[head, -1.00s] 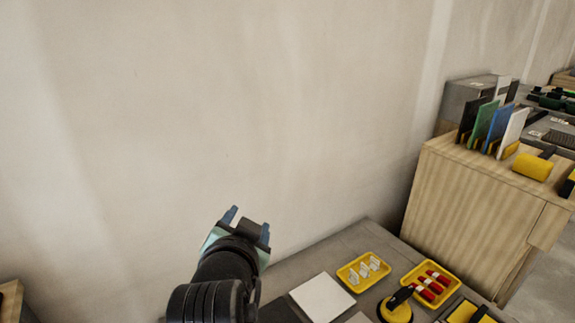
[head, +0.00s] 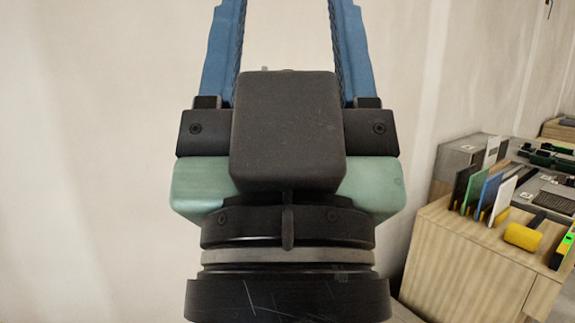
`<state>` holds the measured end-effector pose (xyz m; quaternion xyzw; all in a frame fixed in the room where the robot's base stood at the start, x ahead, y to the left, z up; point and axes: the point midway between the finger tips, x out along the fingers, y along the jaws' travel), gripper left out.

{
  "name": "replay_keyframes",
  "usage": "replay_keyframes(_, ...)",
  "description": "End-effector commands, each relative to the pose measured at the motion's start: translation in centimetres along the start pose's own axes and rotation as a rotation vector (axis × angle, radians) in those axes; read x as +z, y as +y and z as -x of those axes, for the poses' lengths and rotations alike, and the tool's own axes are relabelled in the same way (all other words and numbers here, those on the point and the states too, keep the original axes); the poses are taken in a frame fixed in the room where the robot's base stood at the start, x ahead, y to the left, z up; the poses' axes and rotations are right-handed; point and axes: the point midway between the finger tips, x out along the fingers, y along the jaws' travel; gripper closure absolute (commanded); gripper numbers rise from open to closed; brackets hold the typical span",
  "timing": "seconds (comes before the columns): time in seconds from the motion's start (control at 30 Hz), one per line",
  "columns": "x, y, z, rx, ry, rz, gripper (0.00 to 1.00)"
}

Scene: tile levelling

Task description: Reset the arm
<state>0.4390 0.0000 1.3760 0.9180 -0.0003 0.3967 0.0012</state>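My gripper (head: 287,30) fills the middle of the head view, close to the camera and pointing up. Its two blue fingers stand wide apart, with only bare wall showing between them. The fingertips are cut off by the top edge of the picture. The gripper's dark and green body and my wrist below it hide most of the lower middle.
A wooden cabinet (head: 460,262) stands at the right, bearing upright coloured panels (head: 484,192) and a yellow-headed mallet (head: 523,236). A grey surface with several tools lies behind it. A pale wall (head: 100,150) spans the left and back.

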Motion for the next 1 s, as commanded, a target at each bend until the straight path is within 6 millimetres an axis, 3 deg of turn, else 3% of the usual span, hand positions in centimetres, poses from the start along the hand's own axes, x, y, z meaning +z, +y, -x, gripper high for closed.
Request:
replay_keyframes(0.03,-1.9,0.0,-2.1,0.0,-0.001,-0.001,0.39)
replay_keyframes(0.5,-9.5,0.0,-10.2,-0.001,-0.004,-0.002,0.39)
replay_keyframes(0.7,-10.5,0.0,-11.3,-0.001,-0.004,-0.002,0.39)
replay_keyframes(1.0,-10.4,0.0,-11.2,-0.001,-0.003,-0.002,0.39)
